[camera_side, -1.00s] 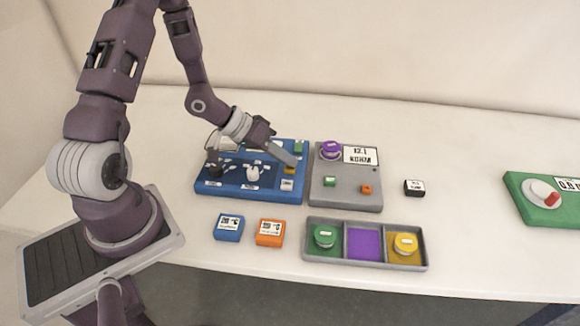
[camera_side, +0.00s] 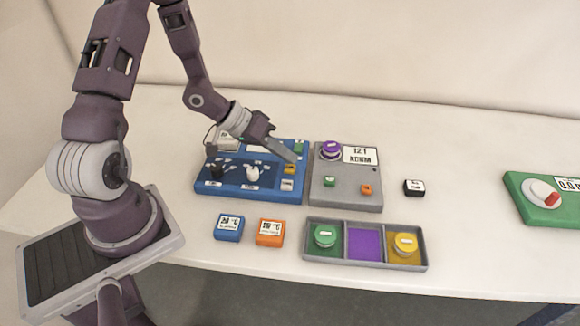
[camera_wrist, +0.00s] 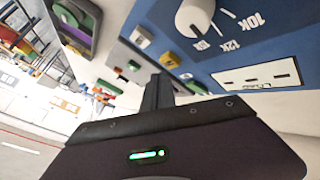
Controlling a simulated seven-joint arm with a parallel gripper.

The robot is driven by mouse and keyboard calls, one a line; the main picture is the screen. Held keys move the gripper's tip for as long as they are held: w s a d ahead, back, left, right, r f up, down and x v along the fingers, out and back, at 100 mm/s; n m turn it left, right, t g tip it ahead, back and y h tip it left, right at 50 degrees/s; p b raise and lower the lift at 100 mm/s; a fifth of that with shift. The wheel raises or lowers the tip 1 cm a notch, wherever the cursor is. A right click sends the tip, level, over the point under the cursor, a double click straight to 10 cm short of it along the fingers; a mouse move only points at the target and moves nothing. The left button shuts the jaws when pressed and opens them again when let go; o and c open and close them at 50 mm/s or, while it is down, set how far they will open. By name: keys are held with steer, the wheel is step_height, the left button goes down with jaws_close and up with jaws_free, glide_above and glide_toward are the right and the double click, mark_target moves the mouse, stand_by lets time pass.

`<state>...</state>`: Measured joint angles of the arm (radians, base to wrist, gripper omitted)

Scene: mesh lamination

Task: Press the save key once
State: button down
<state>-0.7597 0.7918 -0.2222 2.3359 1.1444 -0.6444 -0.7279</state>
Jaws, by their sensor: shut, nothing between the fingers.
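The blue panel (camera_side: 215,189) carries a dark knob (camera_side: 214,171), a white knob (camera_side: 253,173) and a right-hand column of small keys: a green one (camera_side: 298,147), a yellow one (camera_side: 290,169) and a pale one (camera_side: 287,185). The key lettering is too small to read, so I cannot tell which is save. My gripper (camera_side: 294,158) is shut and empty, its tip over this column near the yellow key. Contact cannot be made out. In the wrist view my gripper (camera_wrist: 157,92) points toward the yellow key (camera_wrist: 169,60), with a white knob (camera_wrist: 195,15) beyond.
A grey panel (camera_side: 345,198) with a purple knob, a "12.1 KOHM" display (camera_side: 361,155), and green and orange keys stands close on the right. In front are a three-compartment tray (camera_side: 365,263), a blue block (camera_side: 228,228) and an orange block (camera_side: 270,233). A green device (camera_side: 540,205) is far right.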

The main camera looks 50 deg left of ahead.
steer(key=shift+r, duration=2.55)
step_height(320, 180, up, 3)
steer(key=a+m+y, duration=0.1)
steer(key=a+y, duration=0.1)
steer(key=y, duration=0.1)
step_height(320, 180, up, 9)
steer(key=y, duration=0.5)
glide_above(285, 168)
steer(key=s+a, duration=0.4)
steer(key=s+d+r+g+h, duration=0.1)
steer(key=s+d+r, duration=0.1)
steer(key=s+d, duration=0.3)
steer(key=s+d+r+m+g+h, duration=0.1)
steer(key=s+d, duration=0.5)
steer(key=s, duration=0.6)
step_height(285, 168, up, 2)
steer(key=shift+d+r+h, duration=0.15)
steer(key=shift+d+h, duration=0.1)
steer(key=shift+h, duration=0.25)
